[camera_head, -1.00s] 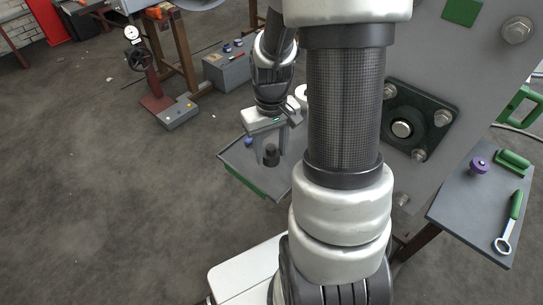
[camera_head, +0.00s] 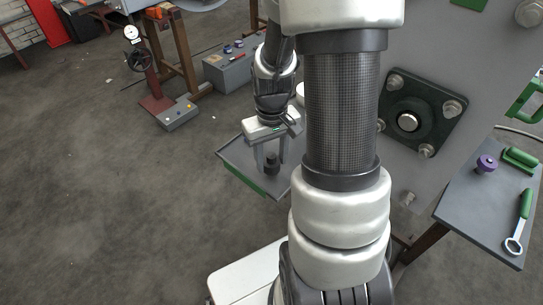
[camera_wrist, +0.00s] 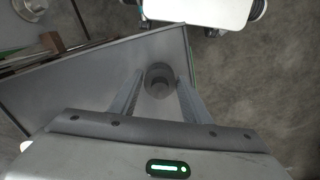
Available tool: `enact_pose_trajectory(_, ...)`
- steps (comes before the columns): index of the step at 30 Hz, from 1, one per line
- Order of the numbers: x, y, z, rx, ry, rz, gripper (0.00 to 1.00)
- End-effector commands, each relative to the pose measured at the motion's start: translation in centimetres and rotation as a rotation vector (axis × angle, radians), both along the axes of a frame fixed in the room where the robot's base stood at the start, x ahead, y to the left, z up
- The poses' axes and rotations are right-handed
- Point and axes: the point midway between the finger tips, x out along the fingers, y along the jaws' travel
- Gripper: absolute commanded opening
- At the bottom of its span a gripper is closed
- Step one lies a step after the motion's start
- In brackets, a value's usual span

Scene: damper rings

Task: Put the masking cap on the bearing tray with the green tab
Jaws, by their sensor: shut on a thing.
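My gripper (camera_head: 271,158) is shut on a dark cylindrical piece, which I take to be the masking cap (camera_head: 271,167). In the wrist view, the cap (camera_wrist: 159,78) is a grey round piece with a stepped top, upright between my two fingers (camera_wrist: 160,98). The grey bearing tray (camera_head: 238,163) has a green tab (camera_head: 258,188) on its front edge. The cap is over the tray, close to the green-marked edge. I cannot tell whether its underside touches the tray. The tray also fills the left of the wrist view (camera_wrist: 70,85).
A large grey panel with a bolted bearing (camera_head: 409,121) stands behind my arm. Open floor lies left of the tray.

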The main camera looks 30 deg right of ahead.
Motion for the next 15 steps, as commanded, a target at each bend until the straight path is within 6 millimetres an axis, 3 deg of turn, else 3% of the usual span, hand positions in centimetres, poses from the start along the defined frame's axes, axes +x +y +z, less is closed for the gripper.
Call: enact_pose_trajectory(15, 0.01, 0.00, -0.65, 0.000, 0.000, 0.000, 0.07)
